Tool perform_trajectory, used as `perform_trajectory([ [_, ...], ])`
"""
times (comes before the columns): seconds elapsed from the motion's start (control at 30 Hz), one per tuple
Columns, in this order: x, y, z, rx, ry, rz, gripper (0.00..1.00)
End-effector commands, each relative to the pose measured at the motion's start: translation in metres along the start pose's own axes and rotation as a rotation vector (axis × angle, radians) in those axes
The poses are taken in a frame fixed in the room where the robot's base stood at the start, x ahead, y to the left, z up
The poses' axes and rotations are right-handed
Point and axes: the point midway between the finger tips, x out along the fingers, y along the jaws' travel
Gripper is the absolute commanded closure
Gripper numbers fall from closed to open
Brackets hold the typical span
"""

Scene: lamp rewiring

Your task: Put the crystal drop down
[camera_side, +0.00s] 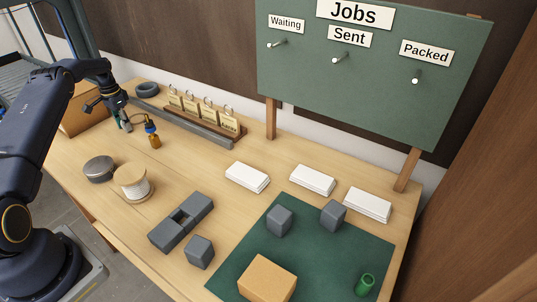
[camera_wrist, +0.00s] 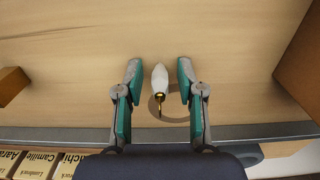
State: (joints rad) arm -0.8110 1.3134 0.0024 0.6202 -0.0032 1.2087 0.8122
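The crystal drop (camera_wrist: 160,80) is a whitish, pointed piece with a thin gold pin at one end. In the wrist view it lies between the two fingers of my gripper (camera_wrist: 160,76), with a gap on each side, and it appears to be on the wooden table. The fingers are apart and do not touch it. The drop cannot be made out in the side view.
A cardboard box (camera_side: 85,110) stands left of my gripper, and a rack of name cards (camera_side: 204,117) behind it to the right. A dark tin (camera_side: 99,168) and a cord spool (camera_side: 132,183) stand in front. A green mat (camera_side: 235,268) lies at the right.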

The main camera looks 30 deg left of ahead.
Motion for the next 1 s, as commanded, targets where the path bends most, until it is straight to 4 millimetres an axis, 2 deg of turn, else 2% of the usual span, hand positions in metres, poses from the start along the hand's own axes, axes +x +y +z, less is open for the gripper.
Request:
perform_trajectory([
  [0.27,-0.002,0.000,0.000,0.000,0.001,-0.001,0.60],
  [0.37,-0.010,-0.001,-0.001,0.000,0.003,-0.003,0.60],
  [0.8,-0.101,-0.001,0.000,0.000,0.003,-0.003,0.60],
  [1.0,-0.124,0.001,-0.002,0.001,0.003,-0.003,0.60],
])
